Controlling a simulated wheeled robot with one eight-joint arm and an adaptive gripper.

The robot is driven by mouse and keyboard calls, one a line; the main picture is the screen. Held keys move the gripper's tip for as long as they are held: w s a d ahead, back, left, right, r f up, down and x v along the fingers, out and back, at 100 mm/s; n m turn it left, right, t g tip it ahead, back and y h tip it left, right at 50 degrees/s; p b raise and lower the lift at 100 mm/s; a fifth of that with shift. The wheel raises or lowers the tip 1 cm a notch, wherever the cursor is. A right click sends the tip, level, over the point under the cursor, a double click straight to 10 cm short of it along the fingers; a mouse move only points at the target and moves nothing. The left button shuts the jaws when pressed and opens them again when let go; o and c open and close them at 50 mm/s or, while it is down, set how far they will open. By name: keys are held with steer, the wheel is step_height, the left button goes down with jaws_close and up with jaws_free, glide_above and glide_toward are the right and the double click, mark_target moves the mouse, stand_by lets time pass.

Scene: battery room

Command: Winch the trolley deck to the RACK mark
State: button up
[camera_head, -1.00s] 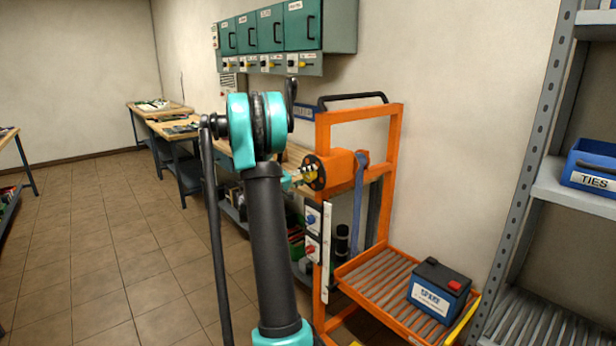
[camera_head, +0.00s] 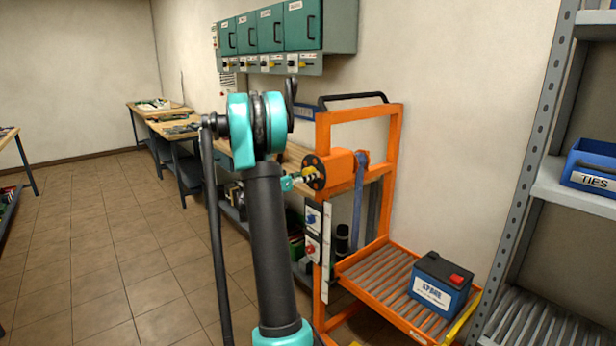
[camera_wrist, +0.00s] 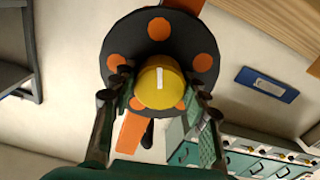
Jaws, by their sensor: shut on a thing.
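The orange trolley has an upright frame (camera_head: 396,150) and a winch (camera_head: 341,168) on it. The winch has a black disc (camera_wrist: 200,75) with orange spots and a yellow hub knob (camera_wrist: 160,86) with a white line. My gripper (camera_wrist: 160,100) is shut on the knob, one finger on each side; in the head view it (camera_head: 303,178) is partly behind my arm. A blue strap (camera_head: 358,205) hangs from the winch. The roller deck (camera_head: 362,271) is low and carries a battery (camera_head: 440,283).
A grey shelf rack (camera_head: 540,140) with a blue TIES bin (camera_head: 594,167) stands close right of the deck. Workbenches (camera_head: 170,128) and teal wall cabinets (camera_head: 270,30) are behind. The tiled floor (camera_head: 90,240) at left is clear.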

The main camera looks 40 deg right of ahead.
steer(key=m, duration=0.4)
steer(key=shift+f+m, duration=0.1)
steer(key=shift+m, duration=2.1)
steer(key=o, duration=1.2)
steer(key=shift+c, duration=0.2)
steer(key=shift+a, duration=0.1)
steer(key=a, duration=1.2)
steer(key=shift+s, duration=0.45)
